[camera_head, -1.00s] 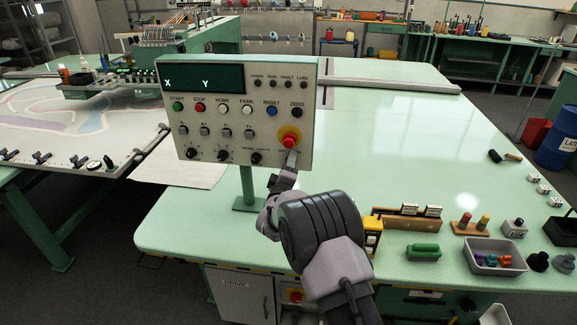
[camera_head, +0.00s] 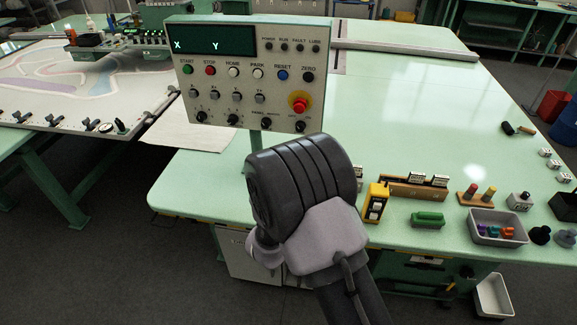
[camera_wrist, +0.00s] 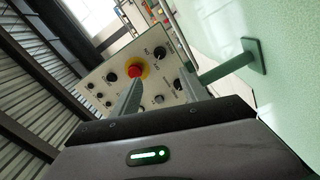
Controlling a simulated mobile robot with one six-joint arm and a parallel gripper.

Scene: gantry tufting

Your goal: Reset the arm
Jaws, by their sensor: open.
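The control panel (camera_head: 245,72) stands on a post at the green table, with a dark X/Y display, a row of coloured buttons and a red stop button (camera_head: 299,103) on a yellow ring. In the wrist view the panel (camera_wrist: 108,75) is tilted, and its red button (camera_wrist: 135,69) shows beyond the left fingertip. My gripper (camera_wrist: 160,75) is open, with its two fingers apart and nothing visible between them. It points toward the panel's face; the exact gap is unclear. In the head view my own arm hides the gripper.
The green table (camera_head: 400,120) has wide clear room at its middle. A yellow box (camera_head: 376,203), a green block (camera_head: 428,220) and a grey tray (camera_head: 497,227) sit along its front edge. A tufting frame (camera_head: 80,88) lies at the left.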

